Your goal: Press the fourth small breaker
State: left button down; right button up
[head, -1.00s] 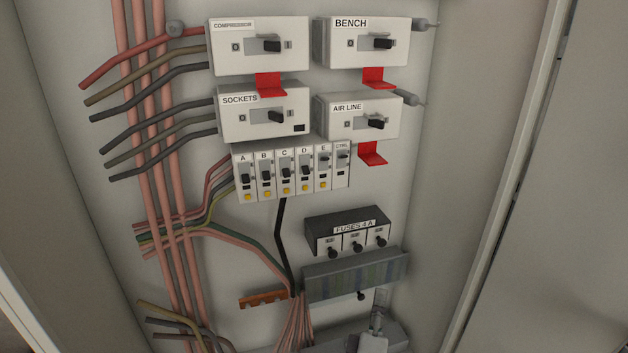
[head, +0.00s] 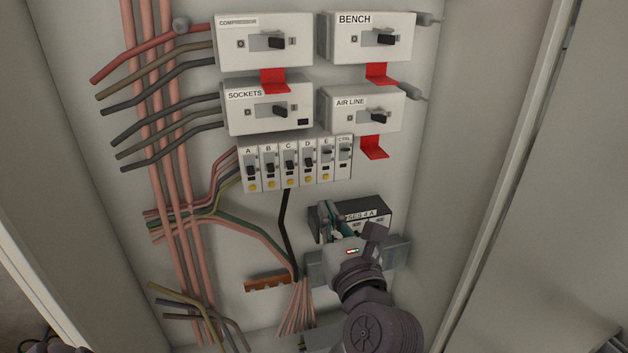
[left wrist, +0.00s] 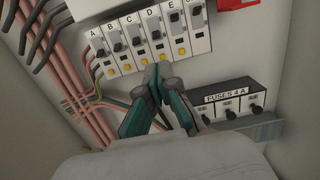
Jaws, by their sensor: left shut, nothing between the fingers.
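The row of small breakers (head: 297,163) is lettered A to E, with a CTRL unit at its right end. The fourth, breaker D (head: 308,160), has a dark lever above a yellow button; it also shows in the left wrist view (left wrist: 156,33). The levers of A to D sit lower than that of E. My left gripper (head: 326,208) is shut and empty, below the row and in front of the fuse box. In the left wrist view its fingertips (left wrist: 157,72) appear just below D's yellow button, apparently still apart from it. My right gripper is out of view.
Four larger switch boxes, including SOCKETS (head: 268,108) and AIR LINE (head: 362,109), stand above, with red tabs (head: 374,147) beneath some. The fuse box (head: 380,215) is partly hidden by my gripper. Cables (head: 165,200) run down the left; cabinet walls close both sides.

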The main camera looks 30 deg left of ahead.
aim_at(308, 169)
pick_arm(q)
jog(key=p+x, duration=0.3)
jog(key=x, duration=0.5)
jog(key=shift+w+a+r, duration=0.15)
jog(key=shift+w+a, duration=0.05)
jog(key=shift+a, duration=0.1)
jog(key=shift+w+a+p, duration=0.3)
jog(key=shift+w+a, duration=0.15)
jog(key=shift+a, duration=0.05)
